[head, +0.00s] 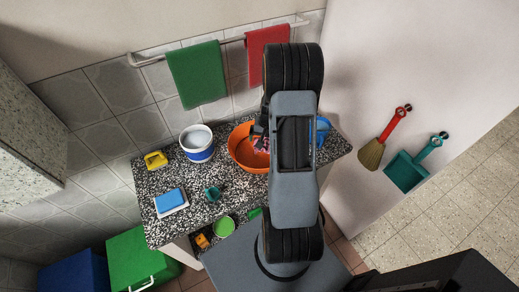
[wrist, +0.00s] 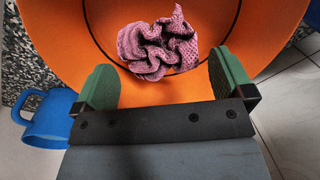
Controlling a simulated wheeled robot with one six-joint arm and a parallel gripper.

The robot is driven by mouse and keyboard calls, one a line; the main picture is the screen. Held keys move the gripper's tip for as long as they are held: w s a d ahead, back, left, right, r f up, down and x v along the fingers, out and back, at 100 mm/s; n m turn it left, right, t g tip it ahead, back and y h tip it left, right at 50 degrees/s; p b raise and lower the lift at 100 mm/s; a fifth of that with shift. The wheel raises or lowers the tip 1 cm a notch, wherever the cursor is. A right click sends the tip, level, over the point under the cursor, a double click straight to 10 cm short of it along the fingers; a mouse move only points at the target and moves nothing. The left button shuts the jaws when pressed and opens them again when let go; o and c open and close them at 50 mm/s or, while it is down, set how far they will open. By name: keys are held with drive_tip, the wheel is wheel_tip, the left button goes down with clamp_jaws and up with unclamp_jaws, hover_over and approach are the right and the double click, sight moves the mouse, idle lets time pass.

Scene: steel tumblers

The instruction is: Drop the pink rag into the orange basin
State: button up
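The pink rag (wrist: 158,45) is a crumpled, knitted-looking cloth lying inside the orange basin (wrist: 265,30) in the wrist view. In the head view the basin (head: 238,146) stands on the speckled counter, partly hidden by my arm, and a bit of the rag (head: 262,144) shows inside it. My gripper (wrist: 162,80) is open, with its green finger pads wide apart over the near side of the basin. The rag is beyond the fingertips and does not appear to be held. My gripper also shows over the basin in the head view (head: 258,138).
A blue mug (wrist: 48,118) is just left of the basin in the wrist view. A blue-and-white bucket (head: 197,145), a teal cup (head: 212,193), a blue sponge (head: 169,199) on a white dish and a yellow object (head: 155,160) stand on the counter (head: 225,180).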

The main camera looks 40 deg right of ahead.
drive_tip(key=shift+r, duration=0.1)
wheel_tip(320, 180, up, 14)
drive_tip(key=s+d+b, duration=0.1)
drive_tip(key=shift+d+f, duration=0.2)
drive_tip(key=shift+f, duration=0.05)
idle(0.4)
drive_tip(key=shift+s, duration=0.1)
drive_tip(key=s+a+r+n+t, duration=0.1)
drive_tip(key=s+a+r+n, duration=0.2)
drive_tip(key=a, duration=0.4)
drive_tip(key=s+a+r+n+t, duration=0.1)
drive_tip(key=s+a+r+n, duration=0.1)
drive_tip(key=a, duration=0.5)
drive_tip(key=s+a+r+n+t+h, duration=0.1)
drive_tip(key=s+a+r+n, duration=0.2)
drive_tip(key=a, duration=0.5)
drive_tip(key=s+r, duration=0.1)
drive_tip(key=s, duration=0.1)
drive_tip(key=shift+s+r+n, duration=0.25)
drive_tip(key=shift+s+n, duration=0.05)
drive_tip(key=shift+s, duration=0.05)
